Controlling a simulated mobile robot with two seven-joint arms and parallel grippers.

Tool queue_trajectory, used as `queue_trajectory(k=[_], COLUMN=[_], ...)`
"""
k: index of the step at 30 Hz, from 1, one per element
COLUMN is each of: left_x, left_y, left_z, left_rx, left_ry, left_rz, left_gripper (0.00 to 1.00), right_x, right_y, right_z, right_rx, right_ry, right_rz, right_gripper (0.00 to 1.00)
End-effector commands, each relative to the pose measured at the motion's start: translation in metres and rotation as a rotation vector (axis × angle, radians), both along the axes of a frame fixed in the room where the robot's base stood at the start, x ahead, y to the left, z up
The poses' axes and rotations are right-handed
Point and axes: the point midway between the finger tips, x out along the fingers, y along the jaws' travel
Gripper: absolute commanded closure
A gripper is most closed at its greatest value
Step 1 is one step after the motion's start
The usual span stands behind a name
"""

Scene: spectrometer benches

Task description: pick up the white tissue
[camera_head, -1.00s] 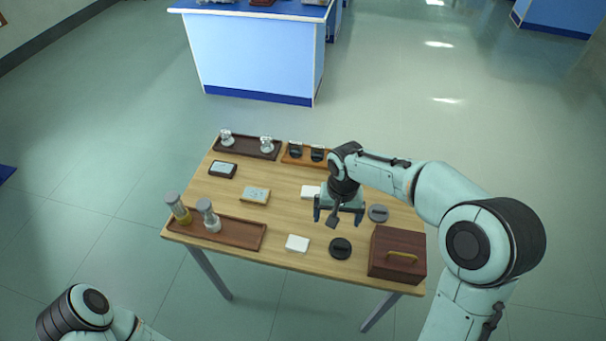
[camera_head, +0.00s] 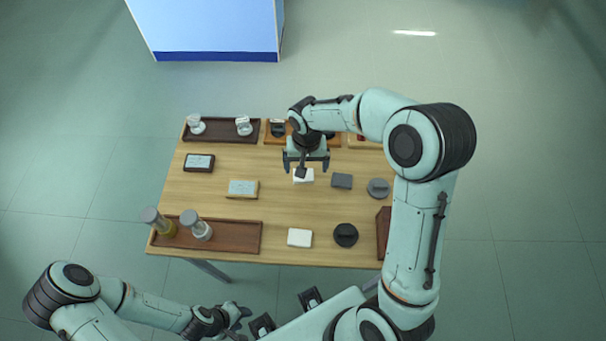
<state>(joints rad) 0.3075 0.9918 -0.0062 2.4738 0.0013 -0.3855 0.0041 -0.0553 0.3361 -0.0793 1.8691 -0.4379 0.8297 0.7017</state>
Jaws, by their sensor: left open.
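Two small white pieces lie on the wooden table, and I cannot tell for certain which is the tissue. One white piece (camera_head: 309,177) is near the middle, partly hidden under my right gripper. The other white piece (camera_head: 300,237), a block-like pad, lies near the front edge. My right gripper (camera_head: 306,163) points down over the middle piece with its fingers apart and nothing seen between them. Contact cannot be judged from above. My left gripper (camera_head: 240,321) is low, in front of the table, open and away from both white pieces.
On the table (camera_head: 205,200) are a dark tray (camera_head: 220,131) with glassware, a brown tray (camera_head: 236,238) with two jars, a small box (camera_head: 243,189), a grey block (camera_head: 342,181), a grey disc (camera_head: 378,188) and a black disc (camera_head: 345,235). A brown box (camera_head: 383,228) is partly hidden.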

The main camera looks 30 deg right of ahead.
Motion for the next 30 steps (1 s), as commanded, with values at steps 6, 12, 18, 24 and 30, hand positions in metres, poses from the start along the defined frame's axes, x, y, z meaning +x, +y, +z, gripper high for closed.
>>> queue_trajectory(k=[6,12,18,24,30], left_x=[0.001,0.003,0.003,0.002,0.002], left_y=[0.0,0.0,0.0,0.0,0.0], left_z=[0.0,0.004,0.003,0.003,0.003], left_rx=[0.0,0.0,0.0,0.0,0.0], left_ry=[-0.001,-0.004,-0.003,-0.003,-0.003], left_rz=[0.0,0.0,0.0,0.0,0.0], left_gripper=[0.57,0.57,0.57,0.57,0.57], right_x=[0.001,0.006,0.006,0.006,0.006], right_y=[0.001,0.004,0.004,0.004,0.004], right_z=[-0.016,-0.045,-0.062,-0.062,-0.062], right_rx=[0.001,0.0,0.001,0.0,0.0], right_ry=[0.002,0.003,0.0,-0.001,-0.001], right_rz=[0.001,0.001,0.001,0.001,0.001], right_gripper=[0.04,0.04,0.04,0.04,0.63])
